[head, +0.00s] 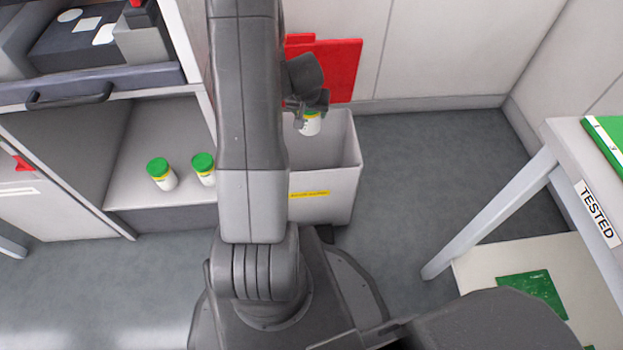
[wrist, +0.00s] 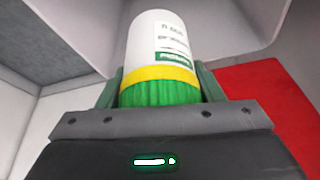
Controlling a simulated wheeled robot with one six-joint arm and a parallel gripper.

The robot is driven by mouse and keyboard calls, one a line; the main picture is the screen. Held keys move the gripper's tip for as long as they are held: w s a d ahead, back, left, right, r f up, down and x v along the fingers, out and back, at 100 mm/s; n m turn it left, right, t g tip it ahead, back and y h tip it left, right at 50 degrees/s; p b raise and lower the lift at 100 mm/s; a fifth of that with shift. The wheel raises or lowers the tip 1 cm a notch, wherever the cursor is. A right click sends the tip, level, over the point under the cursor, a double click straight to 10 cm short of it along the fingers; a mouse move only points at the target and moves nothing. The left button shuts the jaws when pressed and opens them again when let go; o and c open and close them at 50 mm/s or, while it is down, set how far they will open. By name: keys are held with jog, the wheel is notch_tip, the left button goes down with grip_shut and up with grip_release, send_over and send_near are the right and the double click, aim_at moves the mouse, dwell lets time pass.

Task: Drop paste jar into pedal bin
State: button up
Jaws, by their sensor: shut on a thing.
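My gripper (head: 309,104) is shut on a paste jar (head: 312,124), a white jar with a yellow band. In the wrist view the jar (wrist: 163,50) sits between the fingers (wrist: 158,92), held by its green lid, its white body pointing away from the gripper. The pedal bin (head: 325,208) is a pale grey box with a yellow label and an open top. Its red lid (head: 343,72) stands raised at the back. In the head view the jar overlaps the bin's opening; how deep it hangs is unclear. My arm hides the bin's left side.
Two more green-lidded jars, one left (head: 161,174) and one right (head: 204,169), stand on a low shelf (head: 125,192). A table labelled TESTED (head: 560,140) is at the right, with a green board (head: 533,293) on its lower shelf. Floor right of the bin is clear.

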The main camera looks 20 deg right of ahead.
jog(key=shift+f+b, duration=0.95)
jog(key=shift+f, duration=0.45)
jog(key=o, duration=1.5)
jog(key=p+v, duration=0.7)
jog(key=v, duration=0.7)
jog(key=shift+w+f, duration=0.1)
jog(key=shift+f, duration=0.05)
